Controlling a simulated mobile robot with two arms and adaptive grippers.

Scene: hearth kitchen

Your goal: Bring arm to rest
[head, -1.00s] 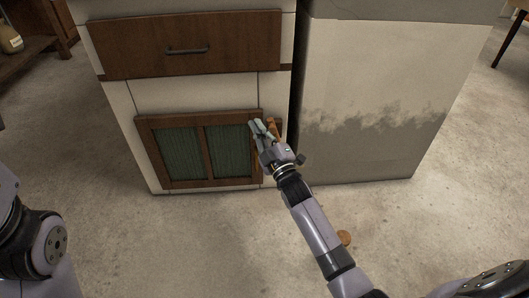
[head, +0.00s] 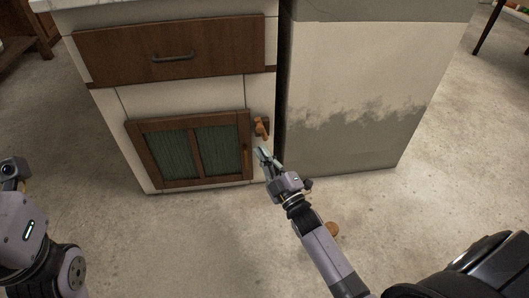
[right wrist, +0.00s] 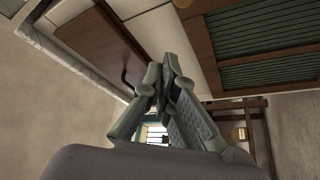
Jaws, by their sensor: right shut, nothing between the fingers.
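My right gripper (head: 264,154) is in front of the lower right corner of the cabinet, its fingers closed together and empty. In the right wrist view its fingertips (right wrist: 166,72) meet, with the cabinet behind them. Just beyond the tips, a small orange-brown wooden piece (head: 261,128) sits beside the door's right edge; the tips look apart from it. The brown-framed door with green panels (head: 174,152) looks shut; it also shows in the right wrist view (right wrist: 272,50). Part of my left arm shows at the left edge of the head view; its gripper is out of frame.
A drawer (head: 170,50) with a dark handle (head: 173,57) is closed above the door. A pale, grey-stained block (head: 355,100) stands right of the cabinet. A round wooden piece (head: 333,229) lies on the floor beside my right forearm. The floor (head: 195,240) in front is mostly bare.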

